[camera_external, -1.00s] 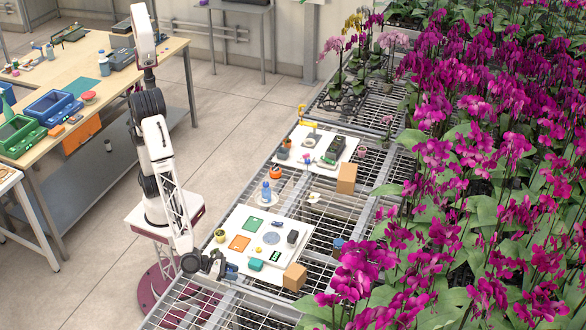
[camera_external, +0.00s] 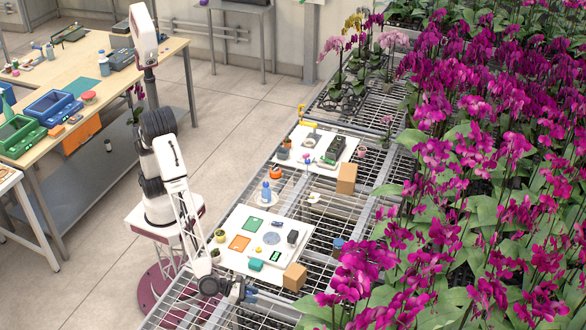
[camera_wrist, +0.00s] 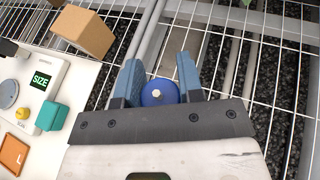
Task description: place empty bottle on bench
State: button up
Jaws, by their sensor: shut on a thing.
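My gripper (camera_wrist: 158,85) is shut on a blue round bottle (camera_wrist: 158,94) with a small pale tip, seen from above between the blue fingers in the wrist view. In the external view my gripper (camera_external: 246,290) is low at the near end of the wire-mesh bench (camera_external: 232,315), in front of the white board; the held bottle is too small there to make out clearly. Whether its base touches the mesh is hidden.
The white board (camera_external: 224,258) holds coloured cards, a teal block (camera_external: 256,265) and a size display (camera_wrist: 42,80). A cardboard box (camera_external: 294,277) stands at its near right corner. Another blue bottle (camera_external: 266,190) stands farther back. Orchids (camera_external: 440,240) crowd the right.

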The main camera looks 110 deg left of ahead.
jog(key=shift+w+d+f, duration=0.1)
jog(key=shift+w+d, duration=0.35)
jog(key=shift+w, duration=0.4)
jog(key=shift+f, duration=0.1)
jog(key=shift+f, duration=1.65)
jog(key=shift+f, duration=0.1)
jog(key=o, duration=1.1)
